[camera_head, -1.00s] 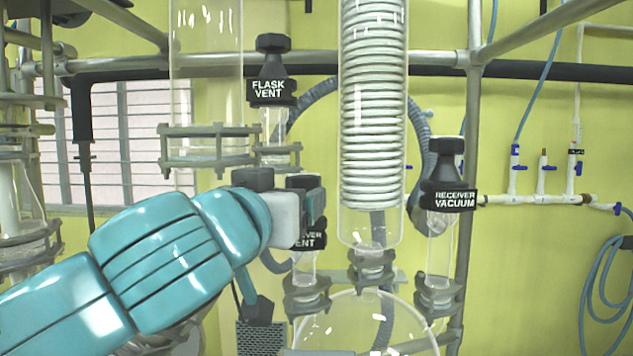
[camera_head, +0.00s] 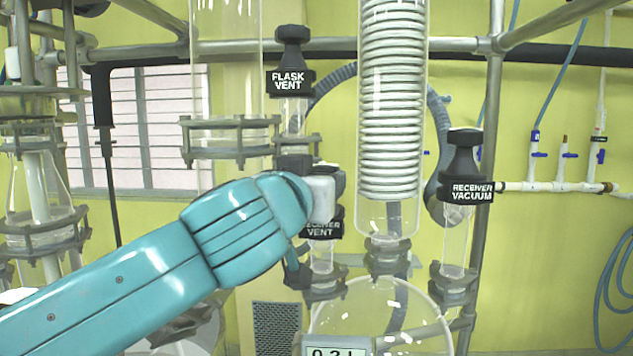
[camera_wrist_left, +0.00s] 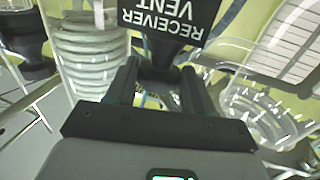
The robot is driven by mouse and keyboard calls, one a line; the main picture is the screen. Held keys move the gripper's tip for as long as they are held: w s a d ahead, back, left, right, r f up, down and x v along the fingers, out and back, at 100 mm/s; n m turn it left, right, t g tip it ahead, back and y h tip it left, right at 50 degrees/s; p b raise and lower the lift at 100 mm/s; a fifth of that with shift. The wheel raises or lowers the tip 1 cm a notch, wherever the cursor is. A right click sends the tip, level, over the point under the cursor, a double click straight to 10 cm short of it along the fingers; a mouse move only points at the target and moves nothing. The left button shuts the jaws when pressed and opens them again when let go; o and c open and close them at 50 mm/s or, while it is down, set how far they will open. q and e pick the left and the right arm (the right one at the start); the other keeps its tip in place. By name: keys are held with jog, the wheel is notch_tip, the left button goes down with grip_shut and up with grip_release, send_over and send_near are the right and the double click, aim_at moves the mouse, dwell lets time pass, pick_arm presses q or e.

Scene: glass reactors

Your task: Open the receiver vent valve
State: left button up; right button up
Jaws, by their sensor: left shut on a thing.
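The receiver vent valve (camera_head: 321,230) has a black cap with a white "RECEIVER VENT" label and stands on a clear glass neck above the round receiver flask (camera_head: 385,312). My left gripper (camera_head: 328,180) is at the top of this valve and partly covers it. In the left wrist view, the valve's label (camera_wrist_left: 170,22) appears upside down, and my left gripper's two fingers (camera_wrist_left: 160,85) are shut on the valve's black knob between them. My right gripper is in neither view.
The flask vent valve (camera_head: 291,80) stands just above and behind my left gripper. The receiver vacuum valve (camera_head: 464,188) is to the right, past the glass coil condenser (camera_head: 391,110). A metal frame pole (camera_head: 488,130) rises at the right.

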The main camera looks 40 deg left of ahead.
pick_arm(q)
jog(key=shift+w+d+f+n+g+y+b, duration=0.1)
jog(key=shift+d+f+n+g+y+b, duration=0.2)
jog(key=shift+n+y+b, duration=0.4)
jog(key=shift+w+d+n+g+y+b, duration=0.1)
jog(key=shift+n+g+y+b, duration=0.3)
jog(key=shift+y+b, duration=0.5)
jog(key=shift+w+d+r+n+g+y+b, duration=0.1)
jog(key=shift+n+g+y+b, duration=0.25)
jog(key=shift+n+g+y, duration=0.55)
jog(key=n+g+y, duration=0.2)
jog(key=y, duration=0.1)
jog(key=shift+w+d+r, duration=0.15)
jog(key=shift+w+d+n+g+y+p, duration=0.1)
jog(key=shift+w+n+g+y+p, duration=0.05)
jog(key=shift+n+g+y+p, duration=0.7)
jog(key=shift+w+n+g+y+p, duration=0.1)
jog(key=shift+n+g+y+p, duration=0.25)
jog(key=shift+n+g+y, duration=0.5)
jog(key=shift+g, duration=0.5)
jog(key=o, duration=1)
jog(key=shift+o, duration=0.2)
jog(key=shift+s+a, duration=0.15)
jog(key=shift+a, duration=0.05)
jog(key=shift+d, duration=0.1)
